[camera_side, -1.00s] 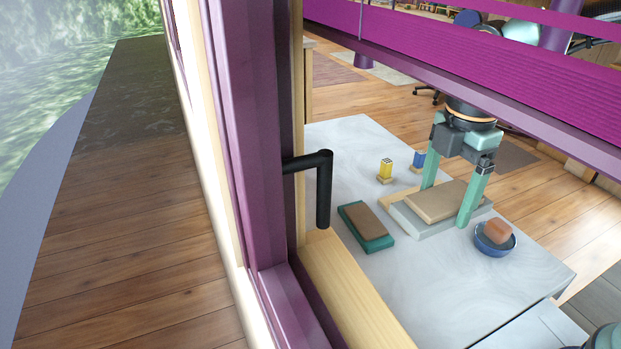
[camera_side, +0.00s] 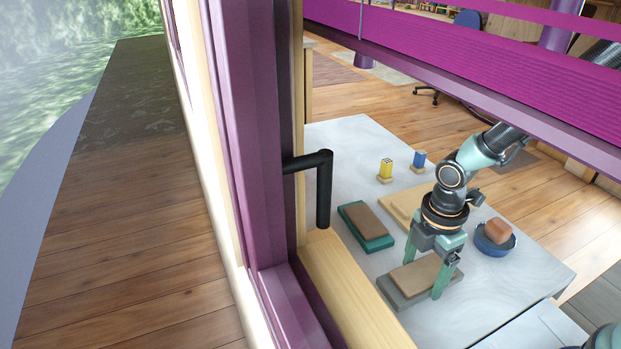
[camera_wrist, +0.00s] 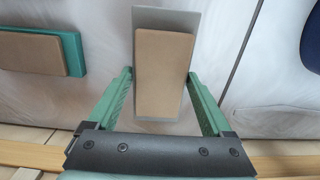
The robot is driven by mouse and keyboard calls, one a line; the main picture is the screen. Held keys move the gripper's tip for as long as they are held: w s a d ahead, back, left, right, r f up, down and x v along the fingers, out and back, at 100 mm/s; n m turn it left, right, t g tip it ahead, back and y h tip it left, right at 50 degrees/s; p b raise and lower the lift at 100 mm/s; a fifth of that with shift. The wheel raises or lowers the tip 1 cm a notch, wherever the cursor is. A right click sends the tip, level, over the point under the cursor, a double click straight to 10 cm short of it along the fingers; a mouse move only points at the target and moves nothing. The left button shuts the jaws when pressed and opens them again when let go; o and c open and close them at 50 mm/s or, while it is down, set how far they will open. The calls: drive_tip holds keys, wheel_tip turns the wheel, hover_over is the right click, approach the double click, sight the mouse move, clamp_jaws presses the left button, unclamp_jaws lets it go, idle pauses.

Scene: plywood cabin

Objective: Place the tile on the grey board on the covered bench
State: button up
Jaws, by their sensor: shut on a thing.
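The brown tile (camera_side: 425,272) lies flat on top of the grey board (camera_side: 398,294). In the wrist view the tile (camera_wrist: 163,75) covers the nearer part of the grey board (camera_wrist: 170,19), whose far end is bare. My gripper (camera_side: 423,279) points down with one finger along each long side of the board. I cannot tell whether the board's underside touches the bench.
A teal board (camera_side: 377,244) with another brown block stands left of my gripper. A bare wooden board (camera_side: 398,202) lies behind it. A blue bowl (camera_side: 494,247) with an orange-brown block is to the right. Small yellow (camera_side: 386,168) and blue (camera_side: 419,159) pieces stand at the back.

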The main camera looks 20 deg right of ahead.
drive_tip(key=shift+f, duration=1.8)
drive_tip(key=shift+f, duration=0.15)
drive_tip(key=o, duration=1.4)
wheel_tip(320, 180, up, 12)
drive_tip(key=shift+r, duration=0.1)
drive_tip(key=d+r+m+t, duration=0.2)
drive_tip(key=d+r+m, duration=0.3)
drive_tip(key=m, duration=0.4)
drive_tip(key=s+d+r+m+t, duration=0.1)
drive_tip(key=d+r+m+t, duration=0.2)
drive_tip(key=d+r+m, duration=0.2)
drive_tip(key=shift+r+m+t, duration=0.3)
drive_tip(key=shift+r+m, duration=0.95)
drive_tip(key=shift+m, duration=0.75)
